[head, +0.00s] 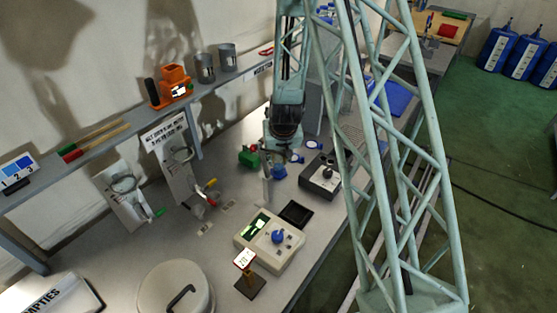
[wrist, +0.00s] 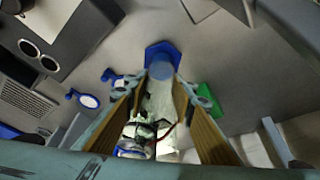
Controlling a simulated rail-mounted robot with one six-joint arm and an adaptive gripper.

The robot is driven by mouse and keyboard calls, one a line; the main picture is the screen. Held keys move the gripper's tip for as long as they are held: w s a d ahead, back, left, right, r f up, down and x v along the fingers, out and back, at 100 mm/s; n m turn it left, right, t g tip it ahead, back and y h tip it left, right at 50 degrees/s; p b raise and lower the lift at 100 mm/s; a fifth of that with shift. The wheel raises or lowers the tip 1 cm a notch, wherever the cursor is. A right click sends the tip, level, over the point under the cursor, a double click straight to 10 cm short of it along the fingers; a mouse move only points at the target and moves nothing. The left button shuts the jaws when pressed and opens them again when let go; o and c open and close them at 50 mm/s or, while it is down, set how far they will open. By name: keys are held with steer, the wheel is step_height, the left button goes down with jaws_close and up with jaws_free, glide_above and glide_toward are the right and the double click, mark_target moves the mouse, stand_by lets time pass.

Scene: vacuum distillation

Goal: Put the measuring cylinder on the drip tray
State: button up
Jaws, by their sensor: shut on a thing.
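The measuring cylinder is clear with a blue six-sided base (wrist: 162,55). In the wrist view its body stands between the two tan-lined fingers of my gripper (wrist: 162,88), which is shut on it. In the head view my gripper (head: 274,158) is over the middle of the bench, with the blue base (head: 279,172) just below it; the clear body is hard to make out. A flat black square (head: 295,213), which looks like the drip tray, lies on the bench nearer the camera, below and right of the gripper. Nothing is seen on it.
A control box with a blue knob (head: 279,237) stands beside the black square. A dark-topped box (head: 321,178) is right of the gripper, and a green item (head: 249,157) is left of it. A sign stand (head: 247,272) and a round lidded vessel (head: 176,289) are in front.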

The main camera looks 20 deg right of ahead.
steer(key=shift+f, duration=0.15)
steer(key=o, duration=0.7)
steer(key=shift+o, duration=0.2)
steer(key=shift+r, duration=0.25)
steer(key=p+v, duration=0.2)
steer(key=v, duration=1)
steer(key=shift+f, duration=0.1)
steer(key=o, duration=0.4)
